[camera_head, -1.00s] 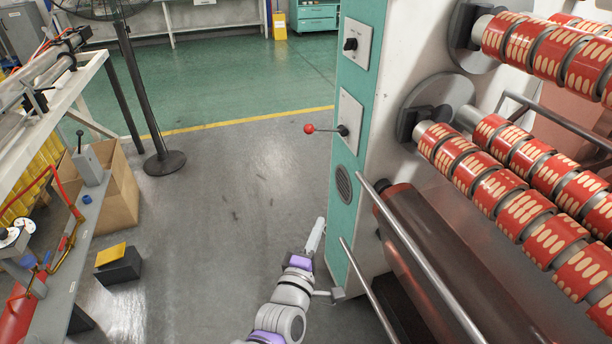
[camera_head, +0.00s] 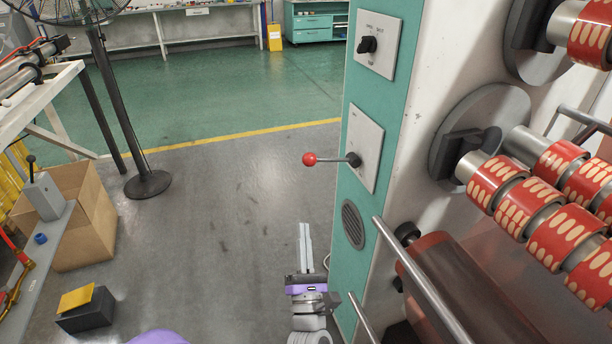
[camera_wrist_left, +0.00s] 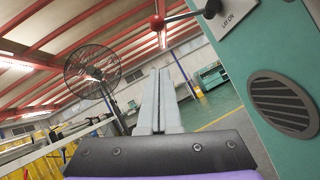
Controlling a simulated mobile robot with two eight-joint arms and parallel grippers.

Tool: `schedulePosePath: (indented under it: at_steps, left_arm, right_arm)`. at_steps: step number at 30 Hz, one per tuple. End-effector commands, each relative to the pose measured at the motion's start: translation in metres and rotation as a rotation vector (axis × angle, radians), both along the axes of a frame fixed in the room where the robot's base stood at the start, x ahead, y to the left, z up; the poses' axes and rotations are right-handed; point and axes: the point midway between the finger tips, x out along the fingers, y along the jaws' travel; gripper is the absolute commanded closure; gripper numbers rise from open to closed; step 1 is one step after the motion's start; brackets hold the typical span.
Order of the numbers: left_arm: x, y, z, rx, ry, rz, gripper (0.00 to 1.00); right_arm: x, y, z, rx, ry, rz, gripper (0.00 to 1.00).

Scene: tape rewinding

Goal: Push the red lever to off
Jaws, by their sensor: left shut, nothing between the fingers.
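The red lever (camera_head: 310,159) is a red ball on a metal rod that sticks out to the left from a white plate (camera_head: 363,140) on the machine's teal panel. In the left wrist view the red ball (camera_wrist_left: 157,22) shows at the top, beyond my fingers, and the plate (camera_wrist_left: 228,22) carries lettering that seems to read "LAY ON". My left gripper (camera_head: 304,228) is shut and empty, pointing up. In the head view it sits below the ball and left of the panel, apart from both. My right gripper is not in view.
A rotary switch (camera_head: 367,44) sits above the lever, and a round vent (camera_head: 352,224) below it. Metal bars (camera_head: 428,280) and tape rolls (camera_head: 497,183) are at the right. A cardboard box (camera_head: 90,225) and black stand base (camera_head: 148,184) are at the left. The floor between is clear.

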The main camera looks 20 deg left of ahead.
Motion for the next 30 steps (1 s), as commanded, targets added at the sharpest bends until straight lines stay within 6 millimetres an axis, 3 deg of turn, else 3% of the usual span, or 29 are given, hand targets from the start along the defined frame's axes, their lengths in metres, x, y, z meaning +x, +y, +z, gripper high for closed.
schedulePosePath:
  at_steps: [14,21,30]
  left_arm:
    - [0.077,0.026,0.050,0.001,0.000,0.002,1.00]
    - [0.087,0.018,0.077,0.001,0.002,0.001,1.00]
    - [0.089,0.017,0.083,0.002,0.001,0.000,1.00]
  right_arm:
    - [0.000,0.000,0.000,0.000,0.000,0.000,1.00]
    - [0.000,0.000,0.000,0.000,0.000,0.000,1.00]
    - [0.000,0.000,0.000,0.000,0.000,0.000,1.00]
